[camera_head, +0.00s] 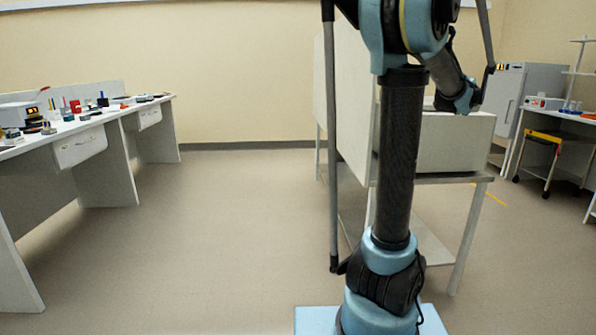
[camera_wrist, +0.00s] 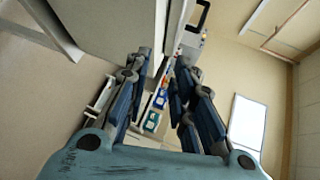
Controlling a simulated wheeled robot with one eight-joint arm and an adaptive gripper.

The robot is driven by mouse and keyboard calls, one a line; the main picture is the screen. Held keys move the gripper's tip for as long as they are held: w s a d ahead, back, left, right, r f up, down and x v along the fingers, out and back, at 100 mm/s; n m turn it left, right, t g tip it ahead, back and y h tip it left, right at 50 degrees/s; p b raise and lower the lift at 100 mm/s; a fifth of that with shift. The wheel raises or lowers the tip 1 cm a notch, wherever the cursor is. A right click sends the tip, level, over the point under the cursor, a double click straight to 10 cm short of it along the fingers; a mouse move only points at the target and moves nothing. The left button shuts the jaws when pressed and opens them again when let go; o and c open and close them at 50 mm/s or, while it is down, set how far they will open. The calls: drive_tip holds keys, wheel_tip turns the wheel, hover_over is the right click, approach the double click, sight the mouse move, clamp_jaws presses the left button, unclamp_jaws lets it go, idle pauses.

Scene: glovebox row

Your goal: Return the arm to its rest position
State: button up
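My arm stands upright in the middle of the head view, with a blue base joint and a dark tube. Its upper part bends to the right near the top edge, partly out of the picture. My gripper (camera_wrist: 160,72) shows in the wrist view with its two dark blue fingers apart and nothing held between them. I cannot make out the fingers in the head view.
A glovebox bench (camera_head: 450,150) stands right behind my arm. A long white workbench (camera_head: 60,150) with small items is at left. The floor (camera_head: 230,220) between is clear.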

drive_tip(key=s+a+f+n+g+y, duration=0.15)
drive_tip(key=s+a+f+n, duration=0.3)
drive_tip(key=a, duration=0.55)
drive_tip(key=s+a+f+n+g+y, duration=0.1)
drive_tip(key=s+a+f+n+y, duration=0.3)
drive_tip(key=a, duration=0.7)
drive_tip(key=s+a+f+n+g+y, duration=0.1)
drive_tip(key=s+a+f+n, duration=0.25)
drive_tip(key=a+f, duration=0.45)
drive_tip(key=s+a+f+n+g, duration=0.2)
drive_tip(key=s+a+f+n, duration=0.2)
drive_tip(key=s, duration=0.4)
drive_tip(key=s+a+f+n+g+y, duration=0.1)
drive_tip(key=s+a+f+n+g, duration=0.1)
drive_tip(key=s+a+f+n, duration=0.2)
drive_tip(key=s+a+f+n+g, duration=0.3)
drive_tip(key=s+a+f, duration=0.3)
drive_tip(key=s+f, duration=0.3)
drive_tip(key=s+n, duration=0.1)
drive_tip(key=s, duration=0.3)
drive_tip(key=shift+s, duration=0.25)
drive_tip(key=shift+f, duration=0.1)
